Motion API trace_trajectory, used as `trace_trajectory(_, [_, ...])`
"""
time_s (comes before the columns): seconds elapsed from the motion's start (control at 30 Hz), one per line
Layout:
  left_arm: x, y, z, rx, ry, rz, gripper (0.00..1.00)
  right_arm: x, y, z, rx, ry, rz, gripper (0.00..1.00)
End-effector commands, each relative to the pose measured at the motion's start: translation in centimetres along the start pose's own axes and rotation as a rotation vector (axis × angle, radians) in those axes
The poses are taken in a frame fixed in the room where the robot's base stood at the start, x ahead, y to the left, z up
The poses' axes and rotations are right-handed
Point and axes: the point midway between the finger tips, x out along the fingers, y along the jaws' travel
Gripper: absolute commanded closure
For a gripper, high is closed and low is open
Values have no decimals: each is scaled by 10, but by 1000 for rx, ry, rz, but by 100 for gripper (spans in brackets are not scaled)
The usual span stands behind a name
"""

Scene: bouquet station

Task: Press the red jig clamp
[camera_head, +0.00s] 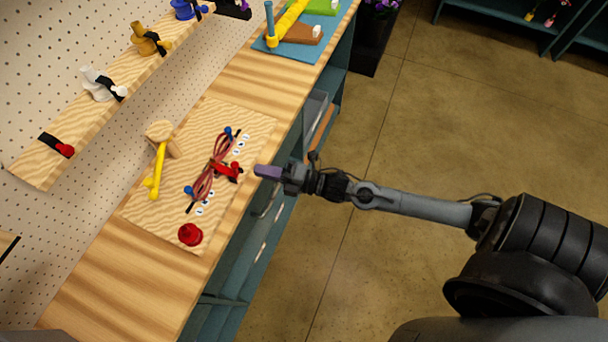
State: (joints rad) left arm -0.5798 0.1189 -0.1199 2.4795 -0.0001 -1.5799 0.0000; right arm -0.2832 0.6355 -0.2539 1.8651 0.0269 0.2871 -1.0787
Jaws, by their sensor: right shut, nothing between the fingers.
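A wooden jig board (240,125) lies on the workbench. On it, pinkish-red loops like a bow (203,184) lie between blue pegs. A red clamp (229,171) sits across the middle of the loops, its knob end toward the bench's front edge. My right gripper (262,171) has purple fingers that are shut and empty. It is just to the right of the red clamp, with a small gap in the picture. I cannot tell its height over the board. My left gripper is not in view.
A round red knob-like piece (190,235) sits at the board's near corner. A wall shelf (60,130) holds coloured fittings. A blue mat (287,50) with parts lies at the far end.

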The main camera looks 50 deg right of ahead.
Motion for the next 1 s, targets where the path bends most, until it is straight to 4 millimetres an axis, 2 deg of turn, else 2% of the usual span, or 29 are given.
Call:
trace_trajectory(0.03, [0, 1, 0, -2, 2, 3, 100, -12, -1, -1, 1, 1, -3, 100])
trace_trajectory(0.2, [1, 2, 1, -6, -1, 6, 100, -44, 2, -1, 1, 1, -5, 100])
trace_trajectory(0.5, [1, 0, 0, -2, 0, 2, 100, -84, 6, 0, 1, -1, -2, 100])
trace_trajectory(0.7, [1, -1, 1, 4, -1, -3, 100, -96, 8, 0, 1, 0, -1, 100])
trace_trajectory(1.0, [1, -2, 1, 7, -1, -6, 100, -98, 8, 0, 0, -1, 1, 100])
